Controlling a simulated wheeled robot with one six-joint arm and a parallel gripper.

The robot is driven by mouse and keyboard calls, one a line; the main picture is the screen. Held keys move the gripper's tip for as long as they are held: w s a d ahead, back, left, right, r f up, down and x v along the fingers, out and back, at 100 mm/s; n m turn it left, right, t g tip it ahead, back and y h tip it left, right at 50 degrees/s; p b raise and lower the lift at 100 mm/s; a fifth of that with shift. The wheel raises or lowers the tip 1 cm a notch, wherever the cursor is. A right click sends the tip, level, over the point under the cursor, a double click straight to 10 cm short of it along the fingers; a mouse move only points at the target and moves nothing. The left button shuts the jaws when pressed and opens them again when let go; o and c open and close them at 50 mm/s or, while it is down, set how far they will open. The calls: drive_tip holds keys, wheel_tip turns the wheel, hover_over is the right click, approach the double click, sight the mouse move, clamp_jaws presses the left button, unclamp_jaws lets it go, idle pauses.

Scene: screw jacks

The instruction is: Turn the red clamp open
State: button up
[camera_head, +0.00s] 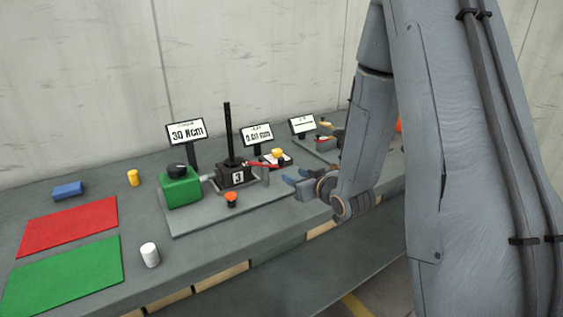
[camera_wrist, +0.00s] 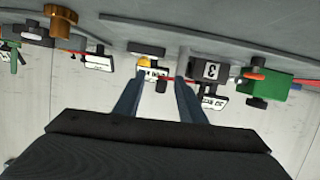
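The red clamp (camera_head: 262,165) is a thin red lever beside the black screw jack (camera_head: 234,176) marked 3, on a grey base plate (camera_head: 200,219). The jack also shows in the upside-down wrist view (camera_wrist: 208,70), near my right-hand fingertip. My gripper (camera_head: 297,176) is just to the right of the clamp in the head view, above the plate's right end. In the wrist view (camera_wrist: 157,82) its two fingers are apart with nothing held between them. I cannot tell the clamp's exact position between or beside the fingers there; it is mostly hidden.
A green box (camera_head: 180,188) with a black knob and an orange-red button (camera_head: 231,199) share the plate. A yellow button (camera_head: 278,153) stands behind my gripper. Display screens stand at the back. A white cylinder (camera_head: 149,254) and red and green mats lie left.

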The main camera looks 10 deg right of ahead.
sight(283, 160)
drive_tip(key=w+a+t, duration=0.1)
drive_tip(key=w, duration=0.1)
drive_tip(key=w+r+t+y+p, duration=0.1)
drive_tip(key=w, duration=0.2)
drive_tip(key=w+a+r+t+y, duration=0.1)
drive_tip(key=w, duration=0.2)
drive_tip(key=shift+a+r+p, duration=0.1)
drive_tip(key=shift+a+p, duration=0.25)
drive_tip(key=shift+p, duration=0.05)
drive_tip(key=shift+c, duration=0.3)
clamp_jaws()
